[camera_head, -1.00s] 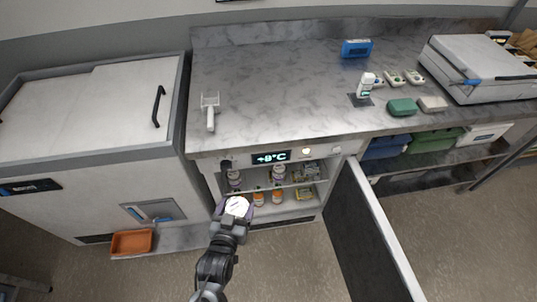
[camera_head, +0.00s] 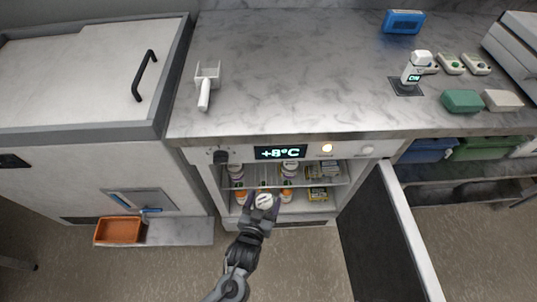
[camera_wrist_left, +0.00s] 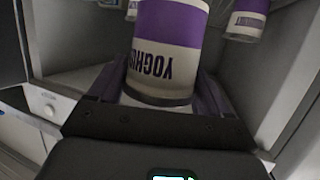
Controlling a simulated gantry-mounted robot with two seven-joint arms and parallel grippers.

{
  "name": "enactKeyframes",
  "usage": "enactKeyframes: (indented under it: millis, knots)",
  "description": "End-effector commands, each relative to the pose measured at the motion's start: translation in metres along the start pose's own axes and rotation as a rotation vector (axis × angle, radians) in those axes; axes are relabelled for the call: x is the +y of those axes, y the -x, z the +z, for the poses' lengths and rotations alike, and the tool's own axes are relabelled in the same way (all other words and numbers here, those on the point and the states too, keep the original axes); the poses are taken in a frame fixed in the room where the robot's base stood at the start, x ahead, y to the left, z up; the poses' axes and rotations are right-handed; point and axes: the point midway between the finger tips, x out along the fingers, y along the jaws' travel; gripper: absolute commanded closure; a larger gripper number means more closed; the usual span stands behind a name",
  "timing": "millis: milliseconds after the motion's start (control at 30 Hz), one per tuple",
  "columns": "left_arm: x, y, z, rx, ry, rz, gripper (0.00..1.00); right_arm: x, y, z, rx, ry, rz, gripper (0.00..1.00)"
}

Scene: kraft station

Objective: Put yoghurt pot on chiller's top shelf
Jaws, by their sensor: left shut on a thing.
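My left gripper (camera_head: 263,205) is shut on a yoghurt pot (camera_head: 264,200) with a white lid, in front of the open chiller. In the left wrist view the pot (camera_wrist_left: 167,45) is purple and cream with "YOGHURT" lettering, and it sits between the fingers. The chiller's top shelf (camera_head: 262,182) holds a white-lidded pot (camera_head: 236,171) at the left, another pot (camera_head: 290,170) near the middle and packs (camera_head: 325,170) at the right. The held pot and gripper hide part of the lower shelf. My right gripper is out of view.
The chiller door (camera_head: 387,235) stands open at the right. Orange-topped bottles (camera_head: 286,192) and a yellow pack (camera_head: 318,194) are on the lower level. The marble counter (camera_head: 290,90) lies above. An orange bin (camera_head: 118,231) is at the lower left.

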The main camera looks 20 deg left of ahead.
Motion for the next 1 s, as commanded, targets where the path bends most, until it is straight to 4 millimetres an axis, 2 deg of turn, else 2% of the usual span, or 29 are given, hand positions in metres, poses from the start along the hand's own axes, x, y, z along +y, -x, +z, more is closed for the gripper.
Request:
enactKeyframes:
  millis: [100,400,600,700,733,800,1000]
  knots:
    - [-0.011,-0.03,-0.007,0.009,0.0,-0.002,0.58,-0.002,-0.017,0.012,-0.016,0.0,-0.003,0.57]
    - [-0.037,-0.103,-0.028,0.008,-0.002,-0.003,0.58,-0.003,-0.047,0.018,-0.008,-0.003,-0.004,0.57]
    - [-0.052,-0.145,-0.041,0.005,-0.001,-0.002,0.58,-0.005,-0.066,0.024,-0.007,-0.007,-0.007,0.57]
    - [-0.057,-0.159,-0.047,0.006,0.0,-0.002,0.58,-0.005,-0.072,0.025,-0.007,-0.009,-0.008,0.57]
    - [-0.056,-0.159,-0.038,0.001,-0.001,0.0,0.58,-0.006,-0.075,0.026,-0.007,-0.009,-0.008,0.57]
    - [-0.056,-0.16,-0.032,0.001,0.0,0.0,0.58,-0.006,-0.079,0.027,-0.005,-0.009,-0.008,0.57]
    - [-0.056,-0.162,-0.026,0.002,0.0,0.0,0.58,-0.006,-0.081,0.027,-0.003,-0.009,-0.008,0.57]
